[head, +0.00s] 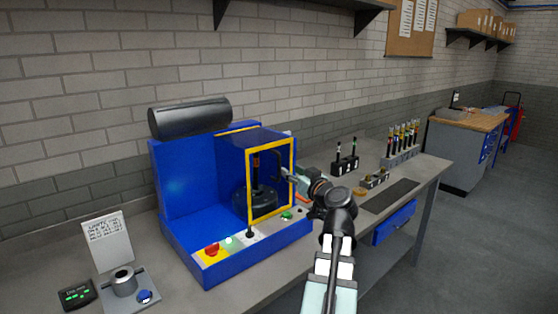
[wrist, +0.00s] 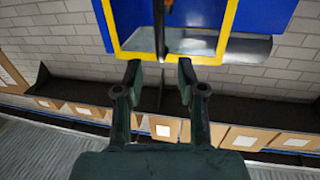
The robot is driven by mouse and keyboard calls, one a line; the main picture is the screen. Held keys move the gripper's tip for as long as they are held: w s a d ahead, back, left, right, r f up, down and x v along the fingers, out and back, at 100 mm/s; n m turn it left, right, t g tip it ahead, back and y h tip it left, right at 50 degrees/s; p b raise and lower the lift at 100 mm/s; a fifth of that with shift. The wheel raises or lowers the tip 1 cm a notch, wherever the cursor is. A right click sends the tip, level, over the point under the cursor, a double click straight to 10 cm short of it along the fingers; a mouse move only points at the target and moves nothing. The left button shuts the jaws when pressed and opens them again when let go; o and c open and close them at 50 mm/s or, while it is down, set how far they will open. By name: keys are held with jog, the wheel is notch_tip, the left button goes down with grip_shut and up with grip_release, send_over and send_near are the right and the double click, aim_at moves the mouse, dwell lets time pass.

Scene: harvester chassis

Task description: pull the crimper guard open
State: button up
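The blue crimper (head: 185,190) stands on the bench with a black cylinder on top. Its guard (head: 248,188) is a yellow-framed clear panel on the front right, around a dark round tool. My gripper (head: 287,175) is at the guard's right side, close to the frame. In the wrist view my gripper (wrist: 160,74) has its two fingers apart, just short of the guard's yellow bar (wrist: 205,60). A thin dark upright shows between the fingers. I cannot tell whether it is a guard handle or something behind, and no contact is clear.
A red button (head: 211,249) and small controls sit on the crimper's front. A grey fixture (head: 124,282) stands on the bench at left. Black holders (head: 345,163) and a rack of coloured tubes (head: 402,145) stand at right. A dark mat (head: 390,196) lies near the front edge.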

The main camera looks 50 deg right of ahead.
aim_at(280, 163)
jog(key=p+x, duration=0.2)
jog(key=x, duration=0.7)
grip_shut()
